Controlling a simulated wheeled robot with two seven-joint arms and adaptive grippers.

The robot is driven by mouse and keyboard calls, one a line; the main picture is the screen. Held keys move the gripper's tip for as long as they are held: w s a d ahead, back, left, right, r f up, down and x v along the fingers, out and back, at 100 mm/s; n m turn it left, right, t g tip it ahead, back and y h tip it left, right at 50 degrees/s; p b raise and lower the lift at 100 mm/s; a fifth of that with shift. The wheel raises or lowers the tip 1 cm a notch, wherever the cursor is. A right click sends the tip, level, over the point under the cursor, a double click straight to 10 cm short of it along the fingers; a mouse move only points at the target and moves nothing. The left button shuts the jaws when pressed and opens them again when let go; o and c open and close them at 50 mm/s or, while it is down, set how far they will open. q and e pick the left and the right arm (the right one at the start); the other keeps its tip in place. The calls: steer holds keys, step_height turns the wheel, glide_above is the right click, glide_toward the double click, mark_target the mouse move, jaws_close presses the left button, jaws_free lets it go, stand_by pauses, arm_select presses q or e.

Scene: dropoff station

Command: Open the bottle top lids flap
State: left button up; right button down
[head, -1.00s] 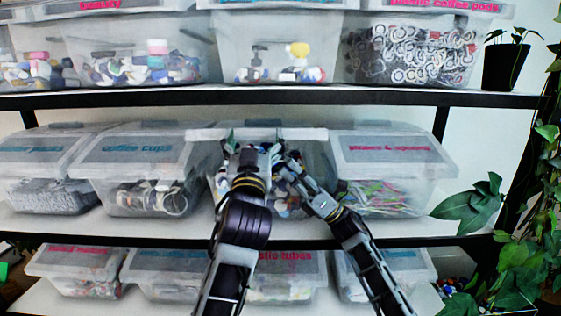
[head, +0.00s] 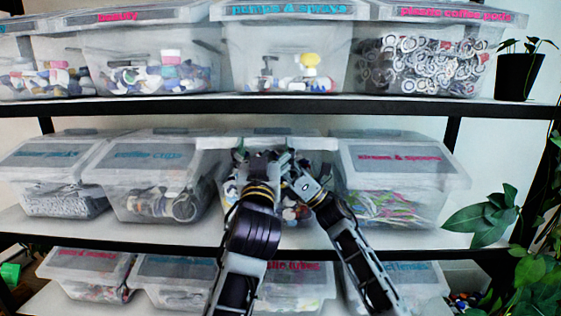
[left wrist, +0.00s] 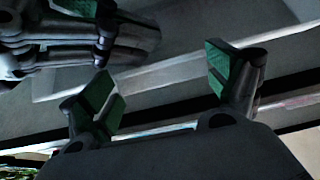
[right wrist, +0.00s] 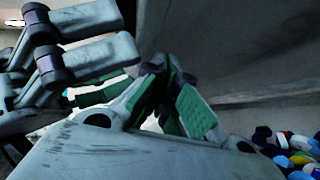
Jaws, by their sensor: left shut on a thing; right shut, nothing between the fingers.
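The bottle tops bin (head: 297,212) stands in the middle of the middle shelf, with colourful caps (right wrist: 290,150) inside. Its flap (head: 315,144) shows as a pale horizontal strip above the bin front, and its label is not visible; it appears raised. My left gripper (head: 256,158) is at the flap's middle, shut on the flap edge, its green-padded fingers (left wrist: 157,84) spaced apart on it. My right gripper (head: 288,161) is just right of the left one, under the flap edge. Its fingers (right wrist: 165,95) are together and empty. My arms hide much of the bin front.
A coffee cups bin (head: 150,180) stands close on the left and a straws bin (head: 400,180) close on the right. The upper shelf (head: 150,108) with its bins runs above. A leafy plant (head: 485,220) is at the right. Little room lies between the bins.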

steer(key=shift+r, duration=0.15)
arm_select(q)
steer(key=shift+w+d+f, duration=0.1)
steer(key=shift+f, duration=0.15)
arm_select(e)
steer(key=shift+w+d+r, duration=0.1)
steer(key=shift+w+r, duration=0.05)
steer(key=shift+r, duration=0.4)
steer(key=shift+w+r, duration=0.15)
steer(key=shift+r, duration=0.35)
arm_select(q)
steer(key=o, duration=1.2)
steer(key=shift+c, duration=0.2)
steer(key=shift+o, duration=0.2)
steer(key=shift+s+r, duration=0.2)
arm_select(e)
steer(key=shift+s, duration=0.3)
steer(key=shift+f, duration=0.1)
steer(key=shift+w+f, duration=0.15)
steer(key=shift+w, duration=0.05)
arm_select(q)
steer(key=v, duration=0.8)
arm_select(e)
steer(key=shift+s, duration=0.1)
